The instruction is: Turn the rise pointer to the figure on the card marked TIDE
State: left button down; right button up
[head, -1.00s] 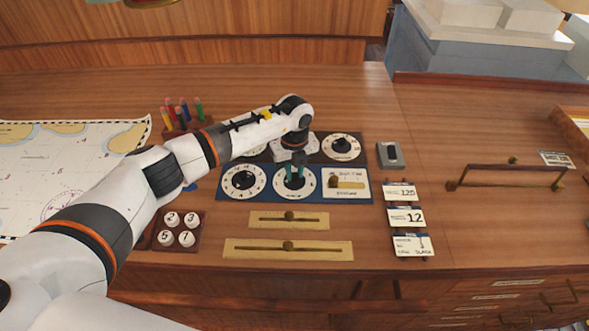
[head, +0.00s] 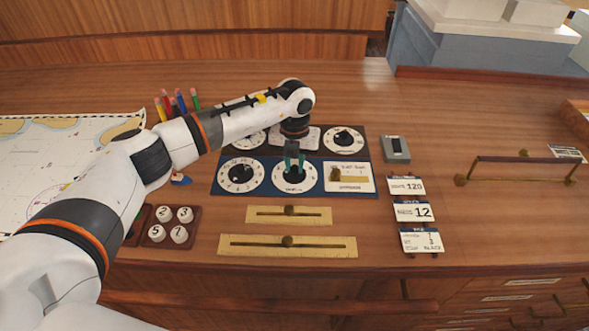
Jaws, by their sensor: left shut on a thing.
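My left gripper (head: 294,163) points down at the middle dial (head: 295,189) of the lower blue panel, its teal fingers shut on the black pointer knob (head: 294,176) at the dial's centre. The fingers hide part of the knob and the upper scale, so I cannot tell which figure it points to. Three cards stand to the right: one reads 120 (head: 406,186), one 12 (head: 413,211), and the lowest has several lines with 7, 3 and BLACK (head: 421,240). Their headings are too small to read, so I cannot tell which is TIDE. My right gripper is not in view.
Another dial (head: 241,175) lies left of the held one, and a cream slider plate (head: 349,187) lies right. Two brass sliders (head: 288,215) (head: 287,246) are in front. Numbered buttons (head: 170,227), a chart (head: 50,165) and pencils (head: 181,102) are at left.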

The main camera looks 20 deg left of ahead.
aim_at(294, 168)
pick_arm(q)
jog(key=m+b, duration=0.5)
jog(key=shift+f+m, duration=0.15)
jog(key=shift+m, duration=0.15)
jog(key=shift+r+m+b, duration=0.2)
jog(key=shift+m+b, duration=1.2)
jog(key=shift+m, duration=0.7)
jog(key=c, duration=1.3)
grip_release()
jog(key=shift+o, duration=0.2)
jog(key=shift+r, duration=0.1)
notch_tip(294, 168, up, 12)
jog(key=b, duration=0.2)
